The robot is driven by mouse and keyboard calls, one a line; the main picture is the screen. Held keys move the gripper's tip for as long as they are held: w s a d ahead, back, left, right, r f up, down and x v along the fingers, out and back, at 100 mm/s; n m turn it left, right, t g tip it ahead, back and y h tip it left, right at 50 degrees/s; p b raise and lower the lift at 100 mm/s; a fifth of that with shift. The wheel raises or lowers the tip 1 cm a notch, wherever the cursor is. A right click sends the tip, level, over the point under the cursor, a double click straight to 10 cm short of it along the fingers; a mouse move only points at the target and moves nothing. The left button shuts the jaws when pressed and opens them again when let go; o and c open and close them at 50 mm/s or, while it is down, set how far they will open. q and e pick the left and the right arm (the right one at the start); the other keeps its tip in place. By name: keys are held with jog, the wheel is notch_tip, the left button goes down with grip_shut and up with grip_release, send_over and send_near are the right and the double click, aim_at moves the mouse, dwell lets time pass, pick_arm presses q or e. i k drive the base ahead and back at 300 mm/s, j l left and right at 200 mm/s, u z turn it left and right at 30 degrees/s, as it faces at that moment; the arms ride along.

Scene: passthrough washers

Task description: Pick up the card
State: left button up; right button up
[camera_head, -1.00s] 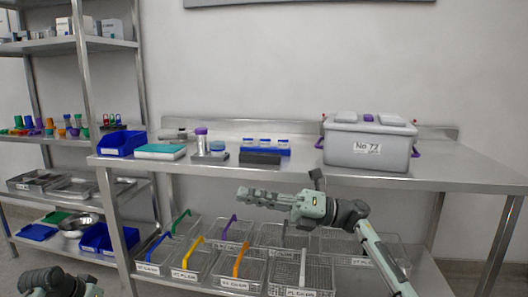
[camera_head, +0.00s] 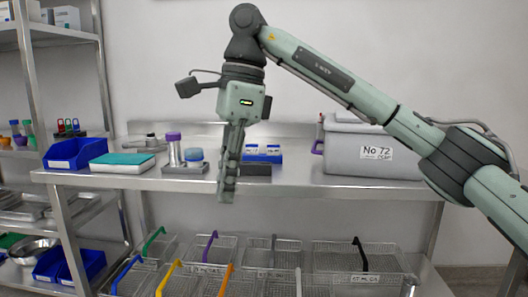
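No loose card can be told apart in the head view. A white label reading "No 72" (camera_head: 376,153) is on the front of the grey lidded box (camera_head: 340,160) at the right of the steel table. My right gripper (camera_head: 227,195) hangs fingers down in front of the table's front edge, left of the box. Its fingers show edge-on, so their opening is unclear. It partly hides a dark block (camera_head: 257,170) and a blue rack (camera_head: 262,153). My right forearm covers part of the box. My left gripper is out of view.
On the table (camera_head: 310,188) stand a blue bin (camera_head: 73,154), a teal-topped box (camera_head: 121,162) and purple- and blue-capped containers (camera_head: 194,156). Wire baskets (camera_head: 358,259) with coloured handles fill the lower shelf. A shelving unit (camera_head: 98,60) stands at the left.

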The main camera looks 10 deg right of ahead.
aim_at(251, 150)
jog(key=i+j+z, duration=0.4)
jog(key=i+j, duration=0.15)
jog(key=i, duration=0.3)
jog(key=i+j+z, duration=0.45)
jog(key=i+j, duration=0.3)
